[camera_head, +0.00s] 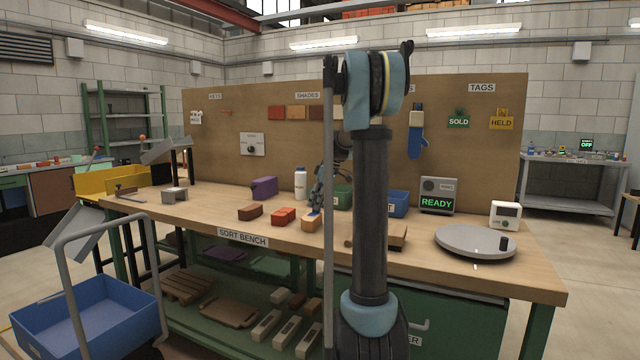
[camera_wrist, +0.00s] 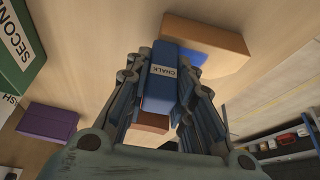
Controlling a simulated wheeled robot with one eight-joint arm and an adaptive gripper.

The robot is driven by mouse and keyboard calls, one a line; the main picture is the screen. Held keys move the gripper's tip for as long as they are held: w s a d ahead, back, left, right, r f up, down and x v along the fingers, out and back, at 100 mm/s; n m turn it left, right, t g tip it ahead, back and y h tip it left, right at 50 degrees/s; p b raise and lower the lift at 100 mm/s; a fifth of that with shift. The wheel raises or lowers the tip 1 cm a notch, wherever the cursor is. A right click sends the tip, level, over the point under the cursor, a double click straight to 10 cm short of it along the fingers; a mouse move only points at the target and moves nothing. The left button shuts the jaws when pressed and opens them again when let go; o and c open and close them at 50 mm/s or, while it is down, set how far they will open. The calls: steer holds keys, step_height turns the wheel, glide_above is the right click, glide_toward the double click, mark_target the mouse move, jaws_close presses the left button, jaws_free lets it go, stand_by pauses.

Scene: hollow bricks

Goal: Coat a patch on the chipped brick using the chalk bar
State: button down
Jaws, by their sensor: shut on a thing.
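My gripper (camera_wrist: 166,82) is shut on the blue chalk bar (camera_wrist: 160,92), which has a white CHALK label. The bar's far end meets or overlaps the tan brick (camera_wrist: 230,45) in the wrist view; I cannot tell whether they touch. A blue patch (camera_wrist: 209,58) shows on that brick beside the bar. In the head view my gripper (camera_head: 317,200) is low over the tan brick (camera_head: 310,225), at the right end of a row with a red brick (camera_head: 283,216) and a dark red brick (camera_head: 250,212). No chip is clearly visible on any brick.
A purple object (camera_head: 264,188) and a white bottle (camera_head: 300,184) stand behind the row. A green bin (camera_head: 342,196) and a blue bin (camera_head: 398,204) are to the right. A grey turntable (camera_head: 470,241) lies on the bench's right end.

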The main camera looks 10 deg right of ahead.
steer(key=shift+w+d+r, duration=0.15)
steer(key=shift+w+d, duration=0.05)
steer(key=shift+w, duration=0.1)
step_height(320, 180, up, 2)
steer(key=shift+s+a+r, duration=0.1)
steer(key=shift+s+a, duration=0.05)
steer(key=shift+d+r, duration=0.15)
steer(key=shift+r, duration=0.95)
steer(key=shift+d+r, duration=0.15)
steer(key=shift+r, duration=1.5)
